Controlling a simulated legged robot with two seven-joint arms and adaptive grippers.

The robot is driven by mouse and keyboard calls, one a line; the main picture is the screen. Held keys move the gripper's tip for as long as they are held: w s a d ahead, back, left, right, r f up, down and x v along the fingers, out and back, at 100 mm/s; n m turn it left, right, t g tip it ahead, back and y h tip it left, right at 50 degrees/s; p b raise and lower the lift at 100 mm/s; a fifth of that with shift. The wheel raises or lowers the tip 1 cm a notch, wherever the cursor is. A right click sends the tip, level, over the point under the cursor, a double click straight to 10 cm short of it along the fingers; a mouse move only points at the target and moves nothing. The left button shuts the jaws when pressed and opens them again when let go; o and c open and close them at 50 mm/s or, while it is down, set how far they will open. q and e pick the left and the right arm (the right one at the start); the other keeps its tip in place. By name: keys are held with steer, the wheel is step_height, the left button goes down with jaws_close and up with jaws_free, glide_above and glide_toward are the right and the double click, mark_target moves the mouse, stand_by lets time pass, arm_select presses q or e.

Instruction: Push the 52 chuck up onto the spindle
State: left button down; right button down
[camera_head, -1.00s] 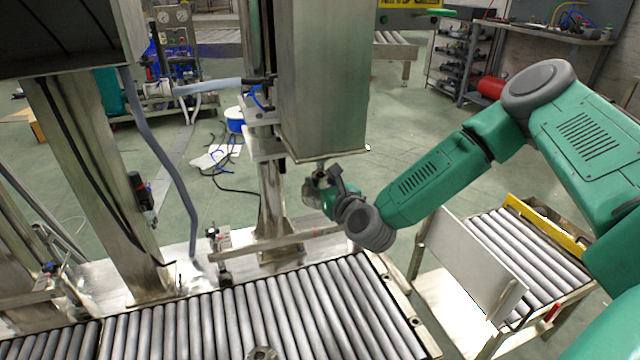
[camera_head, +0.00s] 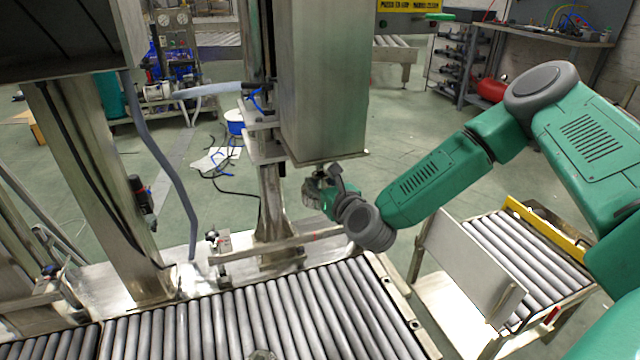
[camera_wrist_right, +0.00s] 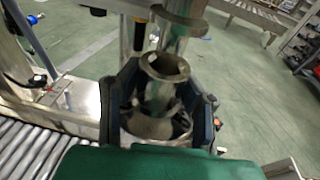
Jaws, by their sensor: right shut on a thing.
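My right gripper (camera_head: 326,190) is just below the underside of the tall steel spindle housing (camera_head: 322,85). In the right wrist view its dark fingers (camera_wrist_right: 160,108) are shut around the metal chuck (camera_wrist_right: 152,128), which is roughly upright. A flanged metal spindle (camera_wrist_right: 180,18) comes down from above, in line with the chuck. A round collar (camera_wrist_right: 165,68) shows between them. I cannot tell how far the chuck is seated on the spindle. No 52 marking is legible. My left gripper is not in view.
A roller conveyor (camera_head: 250,315) runs below and in front of the housing. A roller cart (camera_head: 525,255) with an upright plate (camera_head: 470,265) stands at the right, under my right arm. A steel post (camera_head: 95,180) and a grey hose (camera_head: 165,165) stand at the left.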

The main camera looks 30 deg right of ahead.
mark_target(322, 172)
steer(key=shift+r+p, duration=0.7)
steer(key=shift+r, duration=0.85)
